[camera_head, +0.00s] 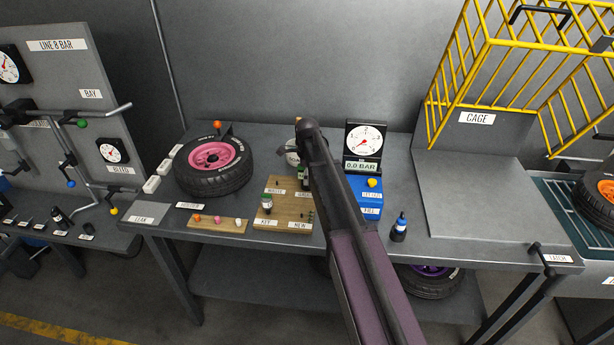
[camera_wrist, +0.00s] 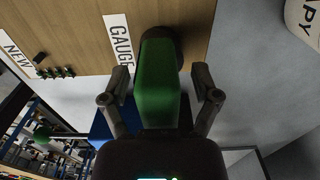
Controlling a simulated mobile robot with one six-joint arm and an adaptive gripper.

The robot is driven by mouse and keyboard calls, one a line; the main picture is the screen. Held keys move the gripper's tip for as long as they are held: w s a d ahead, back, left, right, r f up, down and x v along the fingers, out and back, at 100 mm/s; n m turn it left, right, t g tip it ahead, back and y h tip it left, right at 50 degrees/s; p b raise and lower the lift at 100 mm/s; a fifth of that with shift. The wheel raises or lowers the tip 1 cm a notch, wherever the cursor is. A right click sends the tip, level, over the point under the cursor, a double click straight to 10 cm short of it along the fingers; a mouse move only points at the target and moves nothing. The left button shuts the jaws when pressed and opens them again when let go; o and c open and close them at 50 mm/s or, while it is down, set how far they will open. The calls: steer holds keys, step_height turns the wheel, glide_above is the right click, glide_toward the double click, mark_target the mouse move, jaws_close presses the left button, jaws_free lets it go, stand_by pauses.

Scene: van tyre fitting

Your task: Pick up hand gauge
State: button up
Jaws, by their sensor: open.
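The hand gauge, a green block with a dark round end (camera_wrist: 158,85), stands at the edge of the wooden board (camera_wrist: 80,25) beside the GAUGE label (camera_wrist: 121,42). My gripper (camera_wrist: 162,82) is open in the wrist view, with one finger on each side of the green body. Gaps show between the fingers and the gauge, so it is not gripped. In the head view my arm covers most of the gauge spot, and my fingers cannot be made out there.
A dial gauge (camera_head: 365,143) and blue box (camera_head: 369,200) stand right of my arm. A pink-rimmed tyre (camera_head: 212,166) lies left; the yellow cage (camera_head: 500,70) is right.

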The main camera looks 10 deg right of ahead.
stand_by(0.4)
jaws_close()
steer(key=shift+r, duration=0.2)
step_height(320, 180, up, 3)
steer(key=p, duration=0.3)
steer(key=shift+f, duration=0.15)
steer(key=s+r+p, duration=0.2)
steer(key=s, duration=1.4)
steer(key=shift+a, duration=0.4)
steer(key=shift+s, duration=0.1)
